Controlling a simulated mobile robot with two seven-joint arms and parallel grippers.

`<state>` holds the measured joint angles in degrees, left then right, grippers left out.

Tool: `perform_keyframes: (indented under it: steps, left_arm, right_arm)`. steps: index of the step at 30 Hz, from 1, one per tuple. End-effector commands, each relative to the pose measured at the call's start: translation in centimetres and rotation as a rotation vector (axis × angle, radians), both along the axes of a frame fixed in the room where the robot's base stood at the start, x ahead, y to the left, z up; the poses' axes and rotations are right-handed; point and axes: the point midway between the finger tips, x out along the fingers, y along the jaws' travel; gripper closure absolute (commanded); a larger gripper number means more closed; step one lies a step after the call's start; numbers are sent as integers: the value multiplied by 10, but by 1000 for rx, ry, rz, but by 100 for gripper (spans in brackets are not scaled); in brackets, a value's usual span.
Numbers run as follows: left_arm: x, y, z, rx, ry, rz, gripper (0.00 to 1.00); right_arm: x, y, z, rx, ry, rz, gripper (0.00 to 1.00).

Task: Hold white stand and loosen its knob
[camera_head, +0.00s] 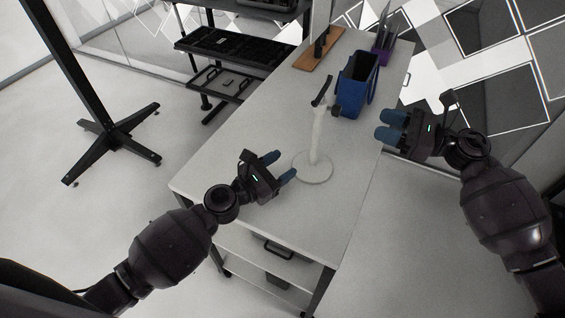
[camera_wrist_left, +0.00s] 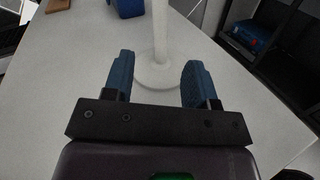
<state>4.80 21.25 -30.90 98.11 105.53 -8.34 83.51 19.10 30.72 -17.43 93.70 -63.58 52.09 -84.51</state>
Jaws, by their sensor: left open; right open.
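The white stand (camera_head: 316,140) stands upright on the grey table, with a round base, a slim post and a black bar at its top. A dark knob (camera_head: 336,112) sits on its upper right side. My left gripper (camera_head: 284,167) is open and empty, low and just left of the post. In the left wrist view, the post and base of the white stand (camera_wrist_left: 160,50) show beyond and between the open blue fingertips (camera_wrist_left: 158,80); the knob is out of that view. My right gripper (camera_head: 388,125) is open and empty, right of the stand and apart from it.
A blue bin (camera_head: 357,85) stands behind the stand on the table (camera_head: 250,130). A wooden board (camera_head: 318,50) with dark items and a purple holder (camera_head: 383,52) are at the far end. A black shelf rack (camera_head: 235,45) stands left. The table's near part is clear.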

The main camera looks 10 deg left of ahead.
Motion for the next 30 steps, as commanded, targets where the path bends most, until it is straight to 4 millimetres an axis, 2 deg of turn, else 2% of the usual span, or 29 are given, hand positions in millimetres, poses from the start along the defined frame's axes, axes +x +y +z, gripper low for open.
perform_keyframes:
  steps: [6,11,30]
  left_arm:
    - [8,-4,0,-130,116,-22,48]
    - [14,-8,1,-152,136,-25,48]
    - [78,-69,1,-152,135,-24,48]
  right_arm:
    - [0,0,0,0,0,0,57]
    - [0,0,0,0,0,0,57]
    - [0,0,0,0,0,0,57]
